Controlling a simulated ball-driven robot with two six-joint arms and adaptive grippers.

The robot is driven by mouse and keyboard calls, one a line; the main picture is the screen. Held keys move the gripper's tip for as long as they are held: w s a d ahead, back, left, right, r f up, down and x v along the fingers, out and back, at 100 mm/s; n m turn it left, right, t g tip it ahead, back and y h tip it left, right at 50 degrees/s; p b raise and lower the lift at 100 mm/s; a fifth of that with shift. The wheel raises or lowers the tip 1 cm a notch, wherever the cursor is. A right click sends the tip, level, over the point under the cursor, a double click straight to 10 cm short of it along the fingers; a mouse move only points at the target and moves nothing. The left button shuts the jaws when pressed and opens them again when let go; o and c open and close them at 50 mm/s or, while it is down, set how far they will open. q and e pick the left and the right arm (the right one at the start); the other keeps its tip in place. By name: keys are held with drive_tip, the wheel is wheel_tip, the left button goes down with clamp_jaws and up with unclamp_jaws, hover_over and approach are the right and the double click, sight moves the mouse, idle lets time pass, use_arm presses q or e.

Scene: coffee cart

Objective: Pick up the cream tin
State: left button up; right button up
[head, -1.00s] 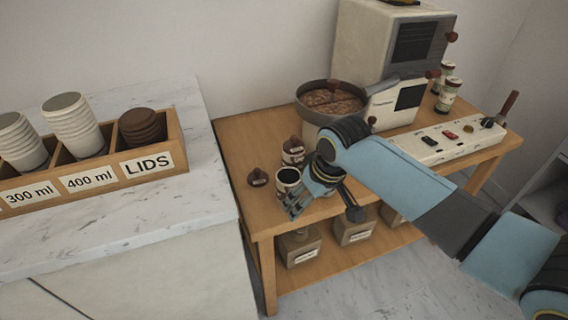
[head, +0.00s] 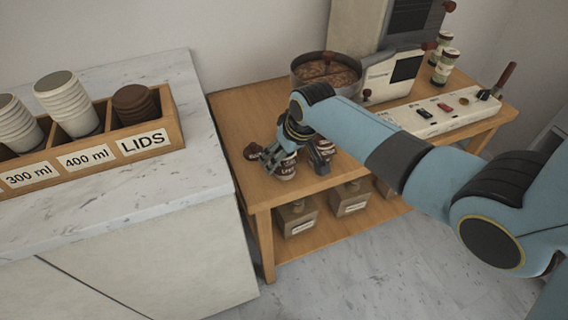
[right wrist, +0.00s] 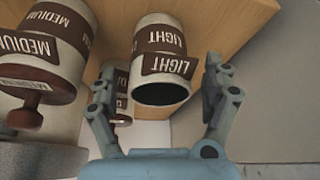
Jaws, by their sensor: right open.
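A cream tin (head: 287,173) with a dark brown band stands on the wooden cart top, partly covered by my right gripper (head: 294,164). In the right wrist view the cream tin (right wrist: 160,58) reads LIGHT, and its mouth is open and dark inside. It lies between the spread fingers of my right gripper (right wrist: 160,75), which is open. A dark lid (head: 252,152) lies on the cart just left of the tin. My left gripper is out of view.
A roaster pan of beans (head: 326,72) and a white switch panel (head: 440,111) stand behind and right. A cup and lid holder (head: 150,140) is on the marble counter (head: 130,200) at left.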

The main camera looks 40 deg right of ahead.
drive_tip(key=shift+w+f, duration=0.1)
drive_tip(key=shift+f, duration=0.15)
drive_tip(key=c, duration=1.5)
drive_tip(key=shift+r, duration=0.15)
